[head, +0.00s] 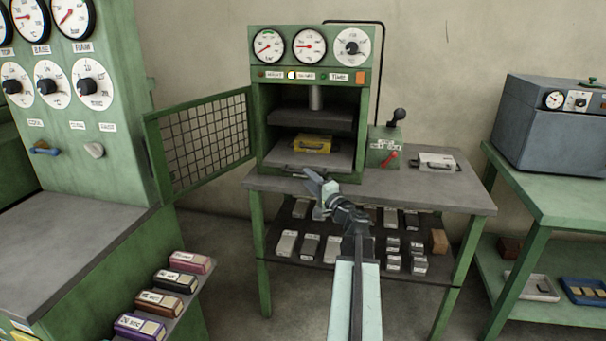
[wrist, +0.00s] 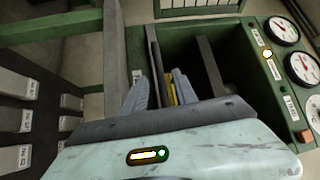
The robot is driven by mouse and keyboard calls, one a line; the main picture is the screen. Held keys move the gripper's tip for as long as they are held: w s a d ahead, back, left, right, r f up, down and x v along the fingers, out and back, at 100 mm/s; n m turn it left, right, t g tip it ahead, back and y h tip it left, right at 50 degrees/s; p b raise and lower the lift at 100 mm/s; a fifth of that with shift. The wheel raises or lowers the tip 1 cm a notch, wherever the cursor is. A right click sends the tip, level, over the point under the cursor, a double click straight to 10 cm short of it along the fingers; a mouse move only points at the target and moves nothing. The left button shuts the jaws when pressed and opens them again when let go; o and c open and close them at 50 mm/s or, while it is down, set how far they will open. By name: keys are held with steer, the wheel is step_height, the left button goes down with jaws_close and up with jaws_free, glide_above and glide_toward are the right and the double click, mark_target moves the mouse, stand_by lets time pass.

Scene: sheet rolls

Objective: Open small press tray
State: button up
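The small press (head: 310,60) stands on the table in the middle of the head view, its mesh door (head: 200,142) swung open to the left. Inside, the grey press tray (head: 285,160) lies low, with a yellow mould (head: 312,144) on it under the upper platen (head: 315,117). My gripper (head: 322,186) is in front of the tray's front edge, partly covering it. In the wrist view my gripper (wrist: 160,98) has its fingers apart, with the tray edge (wrist: 154,55) and the mould (wrist: 172,90) seen beyond and between them. Contact with the tray cannot be told.
A green box (head: 384,147) with levers and a grey handled plate (head: 437,162) sit right of the press. Metal blocks fill the shelf (head: 345,250) below. A control cabinet (head: 75,110) stands left, and another bench (head: 560,190) stands right.

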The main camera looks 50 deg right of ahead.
steer(key=x, duration=0.5)
jaws_close()
stand_by(0.8)
stand_by(0.5)
